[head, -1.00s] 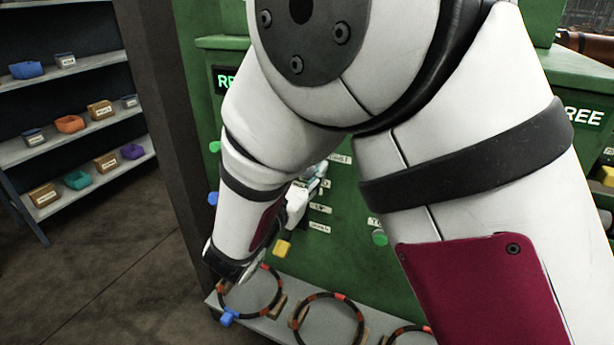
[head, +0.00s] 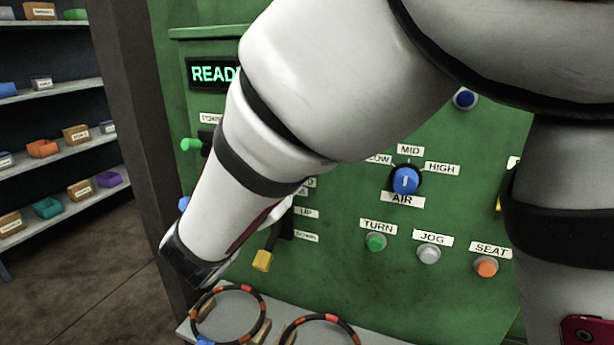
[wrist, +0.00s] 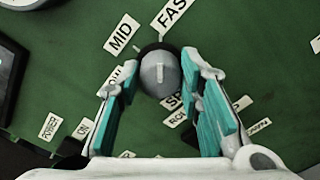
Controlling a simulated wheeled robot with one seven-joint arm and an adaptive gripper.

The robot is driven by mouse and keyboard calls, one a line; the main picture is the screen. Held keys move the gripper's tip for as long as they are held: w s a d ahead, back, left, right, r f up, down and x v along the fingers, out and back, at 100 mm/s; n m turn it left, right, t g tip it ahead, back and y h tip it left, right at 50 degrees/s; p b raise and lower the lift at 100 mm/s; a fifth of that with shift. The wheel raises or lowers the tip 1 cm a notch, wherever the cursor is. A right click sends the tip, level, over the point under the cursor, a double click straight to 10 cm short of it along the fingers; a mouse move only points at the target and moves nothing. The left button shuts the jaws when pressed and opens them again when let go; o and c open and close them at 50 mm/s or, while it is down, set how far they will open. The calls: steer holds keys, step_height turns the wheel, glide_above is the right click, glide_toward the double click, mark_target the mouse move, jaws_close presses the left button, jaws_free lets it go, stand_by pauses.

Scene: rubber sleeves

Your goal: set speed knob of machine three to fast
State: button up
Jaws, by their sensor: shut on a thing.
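The speed knob (wrist: 160,76) is grey and round, with a white line on its face. It sits between the teal fingers of my gripper (wrist: 161,64), which is shut on it. The line runs upright in the wrist view and points roughly towards the FAST label (wrist: 172,14), to the right of the MID label (wrist: 122,34). The SPEED label under the knob is partly covered by a finger. In the head view my arm hides the knob and most of my gripper. No machine number is readable now.
The green panel (head: 330,255) carries a blue AIR knob (head: 406,181), TURN (head: 376,242), JOG (head: 429,254) and SEAT (head: 486,266) buttons, and a yellow-ended lever (head: 262,260) near my forearm. Striped rings (head: 247,289) stand on a low ledge. Shelves of bins are at left.

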stand_by(0.3)
steer(key=o, duration=1.2)
steer(key=shift+c, duration=0.2)
steer(key=v, duration=0.7)
steer(key=shift+s, duration=0.2)
